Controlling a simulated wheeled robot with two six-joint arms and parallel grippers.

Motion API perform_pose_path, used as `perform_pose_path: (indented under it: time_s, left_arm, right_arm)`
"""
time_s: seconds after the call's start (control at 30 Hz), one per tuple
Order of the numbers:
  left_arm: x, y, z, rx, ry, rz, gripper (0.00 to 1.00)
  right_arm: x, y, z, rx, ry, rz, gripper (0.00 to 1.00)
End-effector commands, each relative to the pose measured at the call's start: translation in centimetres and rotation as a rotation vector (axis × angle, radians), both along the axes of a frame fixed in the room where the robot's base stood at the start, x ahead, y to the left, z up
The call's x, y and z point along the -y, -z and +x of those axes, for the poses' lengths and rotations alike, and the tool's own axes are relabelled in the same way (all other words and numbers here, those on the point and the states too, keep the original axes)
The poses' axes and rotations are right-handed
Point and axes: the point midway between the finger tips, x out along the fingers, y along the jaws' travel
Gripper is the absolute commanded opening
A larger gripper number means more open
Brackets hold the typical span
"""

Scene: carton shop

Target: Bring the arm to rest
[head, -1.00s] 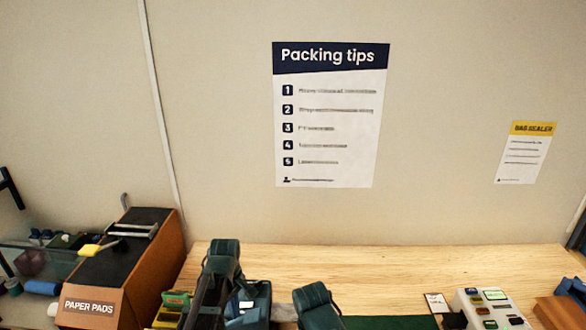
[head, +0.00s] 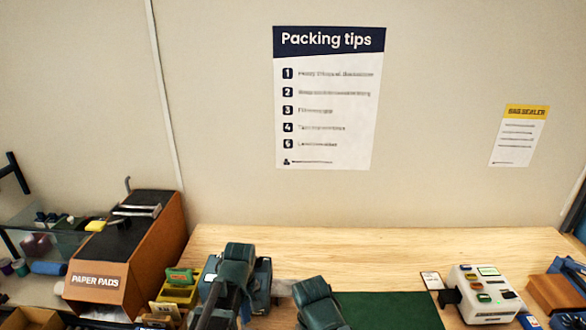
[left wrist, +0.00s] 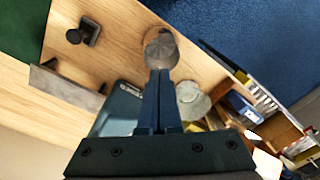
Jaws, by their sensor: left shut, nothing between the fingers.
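My left gripper (left wrist: 158,74) shows in the left wrist view with its two dark blue fingers together and nothing between them. A round grey-brown piece (left wrist: 161,50) appears just beyond the fingertips; I cannot tell whether they touch it. In the head view, dark teal links of my arms stand at the bottom middle, in front of the bench (head: 400,245). I cannot make out the left fingers there. My right gripper is not in view.
A paper pads box (head: 125,255) stands at the left. A green mat (head: 390,310) lies on the bench, with a white button device (head: 480,293) to its right. A yellow bin (head: 178,293) is left of my arm links. The bench's back strip is clear.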

Motion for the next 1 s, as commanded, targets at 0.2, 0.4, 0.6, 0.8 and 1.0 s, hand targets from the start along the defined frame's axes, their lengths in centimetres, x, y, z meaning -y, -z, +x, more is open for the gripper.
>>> perform_pose_path:
  time_s: [0.2, 0.4, 0.6, 0.8, 1.0]
  left_arm:
    - [2.9, 4.4, -3.9, -0.021, 0.320, 0.019, 0.00]
    - [5.5, 8.6, -8.2, -0.051, 0.708, 0.043, 0.00]
    - [6.8, 10.3, -10.6, -0.074, 0.952, 0.058, 0.00]
    - [6.9, 10.3, -10.8, -0.079, 0.996, 0.060, 0.00]
    - [6.9, 10.3, -10.8, -0.078, 0.993, 0.059, 0.00]
  right_arm:
    - [0.0, 4.4, 0.0, 0.000, -0.003, -0.001, 0.50]
    - [0.0, 8.7, 0.0, 0.001, -0.006, -0.001, 0.50]
    - [0.0, 10.5, 0.1, 0.001, -0.009, -0.001, 0.50]
    - [0.0, 10.4, 0.1, 0.001, -0.009, -0.001, 0.50]
    - [0.0, 10.4, 0.1, 0.001, -0.009, -0.001, 0.50]
